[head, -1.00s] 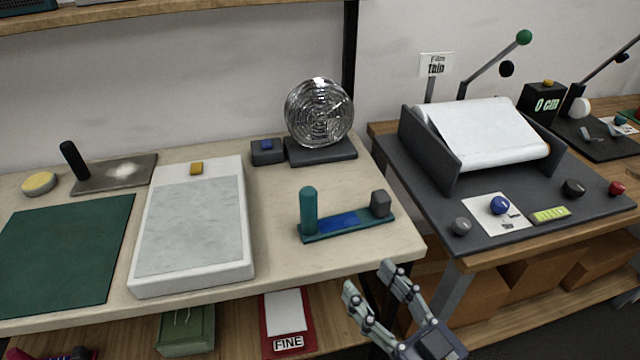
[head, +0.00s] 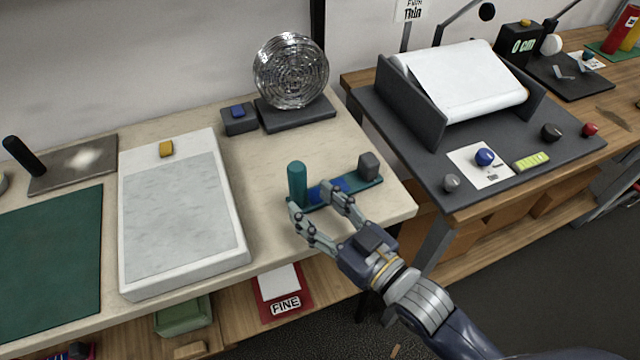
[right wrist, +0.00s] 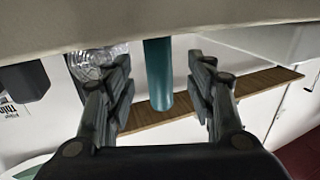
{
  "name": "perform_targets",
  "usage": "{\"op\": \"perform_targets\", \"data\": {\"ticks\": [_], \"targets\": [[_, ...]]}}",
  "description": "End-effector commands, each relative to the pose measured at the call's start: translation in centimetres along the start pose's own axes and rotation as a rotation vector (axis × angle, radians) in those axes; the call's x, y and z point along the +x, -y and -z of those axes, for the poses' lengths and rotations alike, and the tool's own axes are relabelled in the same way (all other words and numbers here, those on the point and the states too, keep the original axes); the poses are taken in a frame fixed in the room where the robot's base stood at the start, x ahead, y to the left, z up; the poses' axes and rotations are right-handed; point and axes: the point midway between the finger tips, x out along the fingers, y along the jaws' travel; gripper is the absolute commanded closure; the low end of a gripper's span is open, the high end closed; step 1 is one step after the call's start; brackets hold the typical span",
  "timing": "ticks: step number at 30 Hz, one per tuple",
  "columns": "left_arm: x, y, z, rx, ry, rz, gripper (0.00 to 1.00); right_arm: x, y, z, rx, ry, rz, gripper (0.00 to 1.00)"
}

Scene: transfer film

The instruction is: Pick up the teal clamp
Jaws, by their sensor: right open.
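The teal clamp (head: 297,183) lies near the front right of the pale table. It has an upright teal post at its left end, a flat bar with a blue strip, and a grey block at its right end. My right gripper (head: 310,204) is open at the clamp's near side, its fingers reaching toward the post and partly covering the bar. In the right wrist view the post (right wrist: 158,76) shows between the two open fingers (right wrist: 160,66), with gaps on both sides. My left gripper is not in view.
A white-framed slab (head: 180,220) lies left of the clamp. A ribbed clear disc (head: 290,70) on a dark base stands behind it. A dark roller station (head: 420,95) is on the bench to the right. The lower shelf holds a red FINE card (head: 280,290).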

Motion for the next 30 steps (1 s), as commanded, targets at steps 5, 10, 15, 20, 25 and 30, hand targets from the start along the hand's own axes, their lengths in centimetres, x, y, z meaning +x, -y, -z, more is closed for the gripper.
{"op": "perform_targets", "data": {"ticks": [5,10,15,20,25,30], "targets": [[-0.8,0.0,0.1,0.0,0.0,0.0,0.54,2.2,-0.1,0.1,0.0,-0.002,-0.001,0.49],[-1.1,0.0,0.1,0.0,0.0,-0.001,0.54,4.3,-0.2,-0.1,0.0,-0.002,-0.001,0.49],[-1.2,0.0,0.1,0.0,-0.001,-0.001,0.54,5.0,-0.1,-0.3,0.0,0.0,0.0,0.49],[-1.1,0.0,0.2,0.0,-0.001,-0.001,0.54,5.0,-0.1,-0.3,0.0,0.0,0.0,0.49],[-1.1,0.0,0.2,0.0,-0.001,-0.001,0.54,5.0,-0.1,-0.3,0.0,-0.001,0.0,0.85],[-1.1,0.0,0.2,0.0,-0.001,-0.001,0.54,5.0,-0.1,-0.1,-0.001,-0.004,0.0,1.0]]}}
